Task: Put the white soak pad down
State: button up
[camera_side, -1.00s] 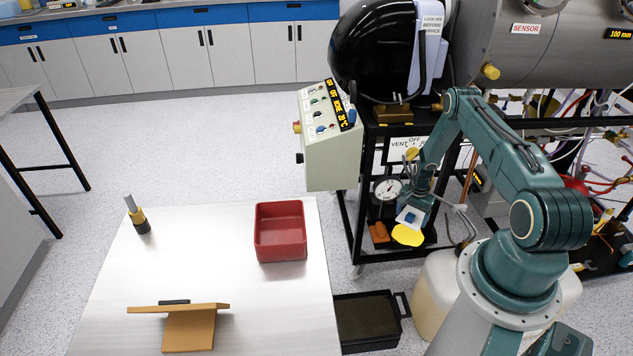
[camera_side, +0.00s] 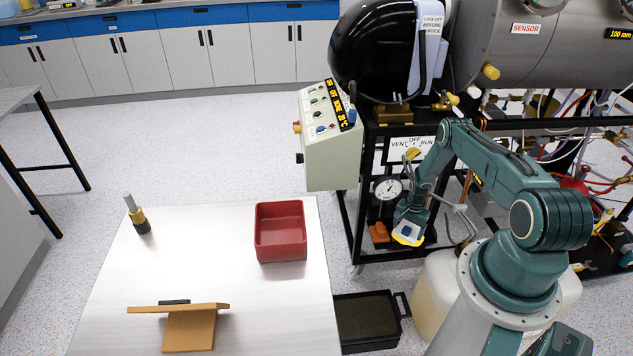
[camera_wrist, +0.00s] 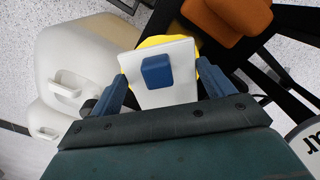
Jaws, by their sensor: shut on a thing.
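The white soak pad (camera_wrist: 136,88) has a blue block-shaped grip (camera_wrist: 156,71) on top. My gripper (camera_wrist: 163,86) has its two blue fingers at the pad's left and right sides in the wrist view and is shut on it. In the side view my gripper (camera_side: 408,226) is low at the cart's lower shelf, with the pad (camera_side: 403,236) under it. A yellow round patch (camera_wrist: 165,40) shows around the pad's edges, directly beneath or behind it. I cannot tell whether the pad touches the yellow patch.
An orange block (camera_side: 379,232) lies left of the pad on the shelf. A round gauge (camera_side: 388,188) is just above. A white jug (camera_wrist: 75,75) stands beside the cart. A red bin (camera_side: 280,246) and a wooden stand (camera_side: 188,331) are on the table. A black tray (camera_side: 368,318) is on the floor.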

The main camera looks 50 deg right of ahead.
aim_at(408, 227)
jog(key=shift+f, duration=0.8)
jog(key=shift+f, duration=0.15)
jog(key=o, duration=0.9)
jog(key=shift+r, duration=6.15)
jog(key=shift+r, duration=0.1)
